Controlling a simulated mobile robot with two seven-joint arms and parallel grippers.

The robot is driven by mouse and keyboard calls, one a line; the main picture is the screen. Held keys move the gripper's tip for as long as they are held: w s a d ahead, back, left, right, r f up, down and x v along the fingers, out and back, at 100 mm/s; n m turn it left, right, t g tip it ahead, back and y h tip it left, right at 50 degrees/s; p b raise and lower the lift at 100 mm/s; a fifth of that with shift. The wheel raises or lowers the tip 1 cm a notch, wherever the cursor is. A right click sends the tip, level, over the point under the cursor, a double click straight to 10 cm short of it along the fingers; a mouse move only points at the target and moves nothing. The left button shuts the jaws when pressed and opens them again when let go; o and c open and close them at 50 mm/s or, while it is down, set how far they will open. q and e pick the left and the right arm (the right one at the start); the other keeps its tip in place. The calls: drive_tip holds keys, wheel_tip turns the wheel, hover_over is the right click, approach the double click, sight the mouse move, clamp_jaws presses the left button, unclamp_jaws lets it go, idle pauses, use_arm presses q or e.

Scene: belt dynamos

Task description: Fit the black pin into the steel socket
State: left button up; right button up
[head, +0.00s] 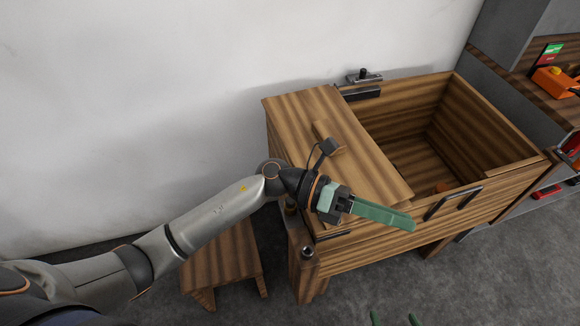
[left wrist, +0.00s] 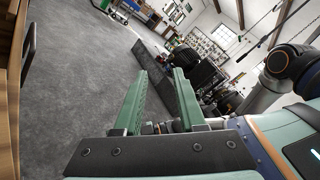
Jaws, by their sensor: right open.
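A small black pin (head: 363,73) stands upright on a dark metal fitting at the back rim of the wooden chest. A steel socket (head: 307,252), a small ring with a dark hole, sits at the chest's front left corner. My left gripper (head: 412,224) is over the chest's front edge, right of the socket and well in front of the pin. In the left wrist view its green fingers (left wrist: 160,72) are apart with nothing between them. My right gripper (head: 394,319) shows only its green fingertips at the bottom edge, apart and empty.
The wooden chest (head: 500,165) has an open compartment at right and a flat lid (head: 350,140) at left. A wooden stool (head: 222,262) stands at its left. A white wall is behind. Shelves with orange and red items are at far right. Grey floor is clear in front.

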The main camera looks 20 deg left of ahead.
use_arm(q)
wheel_tip(320, 180, down, 4)
drive_tip(key=a+m+g+y, duration=0.1)
drive_tip(key=m+g+y, duration=0.1)
drive_tip(key=m+y, duration=0.25)
drive_tip(key=m+t+y+b, duration=0.2)
drive_tip(key=m+t+y, duration=0.3)
drive_tip(key=y, duration=0.9)
hover_over(290, 205)
drive_tip(key=w, duration=0.1)
wheel_tip(290, 205, down, 3)
drive_tip(key=g, duration=0.1)
drive_tip(key=shift+m+h, duration=0.25)
drive_tip(key=shift+m, duration=0.1)
wheel_tip(290, 205, down, 12)
drive_tip(key=shift+w+a+f+p, duration=0.1)
drive_tip(key=shift+w+a+p, duration=0.05)
drive_tip(key=shift+p, duration=0.2)
clamp_jaws()
drive_tip(key=shift+r+p, duration=1.5)
drive_tip(key=shift+r, duration=0.85)
